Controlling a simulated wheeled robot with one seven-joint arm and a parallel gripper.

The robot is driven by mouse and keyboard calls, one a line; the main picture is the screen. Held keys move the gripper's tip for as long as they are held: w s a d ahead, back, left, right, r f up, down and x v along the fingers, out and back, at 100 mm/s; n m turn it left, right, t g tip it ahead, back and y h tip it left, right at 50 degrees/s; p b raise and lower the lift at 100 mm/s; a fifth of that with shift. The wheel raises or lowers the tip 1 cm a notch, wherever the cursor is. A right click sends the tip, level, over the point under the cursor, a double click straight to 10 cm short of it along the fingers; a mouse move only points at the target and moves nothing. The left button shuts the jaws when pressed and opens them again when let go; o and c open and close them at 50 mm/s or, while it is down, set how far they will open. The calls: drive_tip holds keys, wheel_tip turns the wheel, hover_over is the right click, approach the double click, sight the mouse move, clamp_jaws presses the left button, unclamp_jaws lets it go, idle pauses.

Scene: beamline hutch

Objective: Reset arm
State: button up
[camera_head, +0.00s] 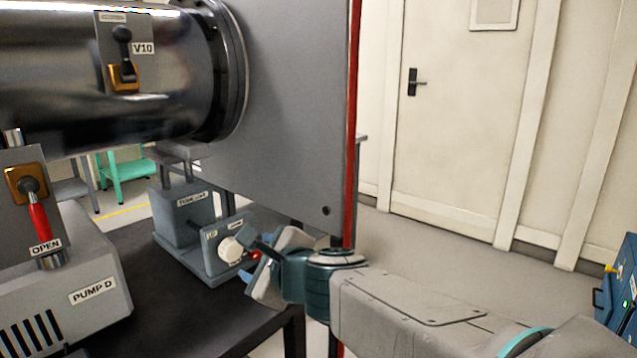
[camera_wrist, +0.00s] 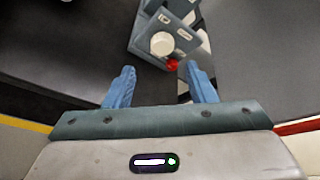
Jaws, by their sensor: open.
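My arm reaches in from the lower right in the head view, and its gripper (camera_head: 262,264) is over the right end of the dark table, in front of a grey-blue control box (camera_head: 188,216) with a white round knob (camera_head: 231,249). In the wrist view my gripper (camera_wrist: 155,82) shows two blue fingers spread apart with nothing between them. The white knob (camera_wrist: 162,43) and a small red part (camera_wrist: 172,65) lie just beyond the fingertips, apart from them. In the head view the gripper partly hides the box's right end.
A large steel cylinder (camera_head: 90,80) with a valve marked V10 (camera_head: 123,60) hangs over the table (camera_head: 150,320). Pump D (camera_head: 75,285) stands on the left. A grey panel (camera_head: 285,110) with a red edge rises behind my gripper. A blue case (camera_head: 620,285) is at right. Open floor (camera_head: 430,250) lies before the door.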

drive_tip(key=s+d+r+n+g+h+p, duration=0.2)
drive_tip(key=s+d+n+p, duration=0.3)
drive_tip(key=d+p, duration=0.3)
drive_tip(key=s+d+r+n+g+h+p, duration=0.3)
drive_tip(key=s+d+r+n+p, duration=0.2)
drive_tip(key=d+n+p, duration=0.2)
drive_tip(key=s+d+r+n+g+h+p, duration=0.3)
drive_tip(key=s+d+n+p, duration=0.2)
drive_tip(key=d+p, duration=0.5)
drive_tip(key=shift+s+r+n+h+p, duration=0.3)
drive_tip(key=shift+n+p, duration=0.35)
drive_tip(key=shift+n, duration=0.45)
